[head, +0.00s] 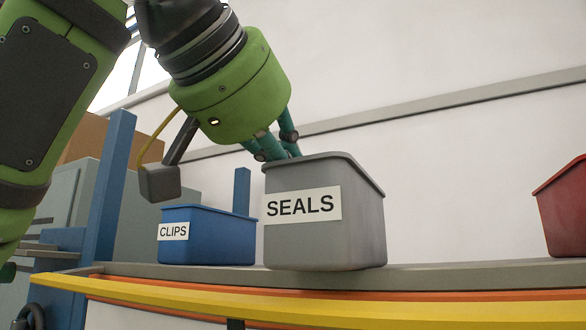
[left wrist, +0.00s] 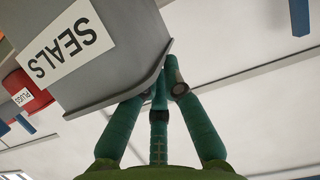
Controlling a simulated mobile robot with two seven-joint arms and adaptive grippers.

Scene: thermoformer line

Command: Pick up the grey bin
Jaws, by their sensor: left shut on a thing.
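The grey bin (head: 348,235) carries a white label reading SEALS and is upright on or just above the grey shelf (head: 440,274) in the head view. My left gripper (head: 286,153) reaches down to the bin's left rim, with its teal fingers shut on that rim. Part of the fingers is hidden behind the bin's wall. In the left wrist view the grey bin (left wrist: 115,60) appears upside down, with the fingers of my left gripper (left wrist: 166,85) meeting at its rim. My right gripper is in neither view.
A blue bin (head: 225,240) labelled CLIPS stands just left of the grey bin. A red bin (head: 565,210) is at the far right, with clear shelf between. A blue post (head: 107,190) rises at the left. A yellow rail (head: 300,303) runs along the front.

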